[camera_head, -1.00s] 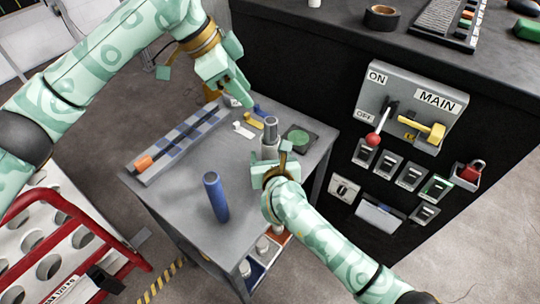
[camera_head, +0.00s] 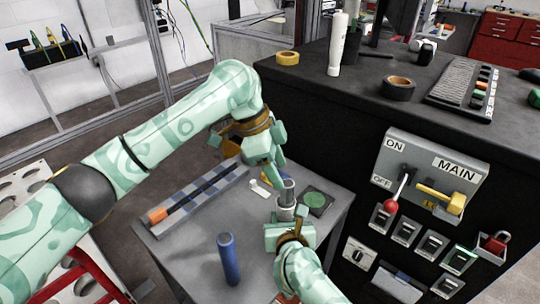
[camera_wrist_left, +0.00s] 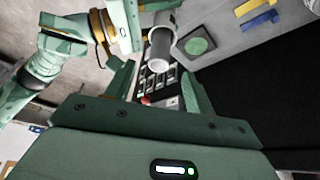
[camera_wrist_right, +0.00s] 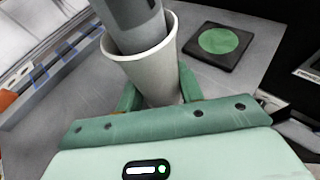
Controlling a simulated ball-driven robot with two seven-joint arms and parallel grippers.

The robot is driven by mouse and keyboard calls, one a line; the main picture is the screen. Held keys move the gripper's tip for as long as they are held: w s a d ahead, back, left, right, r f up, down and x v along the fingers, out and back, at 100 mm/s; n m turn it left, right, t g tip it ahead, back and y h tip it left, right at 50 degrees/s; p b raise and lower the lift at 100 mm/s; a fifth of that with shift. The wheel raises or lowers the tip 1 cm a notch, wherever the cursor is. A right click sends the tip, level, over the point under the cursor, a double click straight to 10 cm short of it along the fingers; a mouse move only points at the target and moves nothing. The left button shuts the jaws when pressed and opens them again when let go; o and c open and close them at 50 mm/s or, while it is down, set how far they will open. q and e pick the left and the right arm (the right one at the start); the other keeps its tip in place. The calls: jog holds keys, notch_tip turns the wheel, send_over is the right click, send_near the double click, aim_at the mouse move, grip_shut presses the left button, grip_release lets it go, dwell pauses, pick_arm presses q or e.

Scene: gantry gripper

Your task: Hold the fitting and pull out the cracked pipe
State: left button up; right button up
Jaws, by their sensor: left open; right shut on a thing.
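The grey pipe (camera_head: 286,187) stands upright in the pale fitting (camera_head: 285,213) on the table. In the right wrist view, the pipe (camera_wrist_right: 137,22) leans slightly inside the wider, cup-like fitting (camera_wrist_right: 148,72). My right gripper (camera_wrist_right: 158,92) is shut on the fitting from the near side. My left gripper (camera_head: 279,168) is open near the pipe's top. In the left wrist view, the pipe's free end (camera_wrist_left: 159,58) shows just beyond and between the spread fingers, not gripped. No crack is clear. A blue cylinder (camera_head: 229,260) stands upright on the table.
A black pad with a green disc (camera_head: 315,200) lies right of the fitting. A rail with an orange end (camera_head: 158,215) lies on the left. A dark cabinet with a switch panel (camera_head: 430,175) stands close on the right. The table around the blue cylinder is clear.

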aim_at(291, 183)
pick_arm(q)
jog(key=x, duration=0.8)
jog(key=shift+r, duration=0.1)
jog(key=c, duration=1.1)
jog(key=shift+r, duration=1.55)
pick_arm(e)
jog(key=shift+d, duration=0.1)
pick_arm(q)
jog(key=shift+r, duration=1.5)
jog(key=shift+r, duration=1.45)
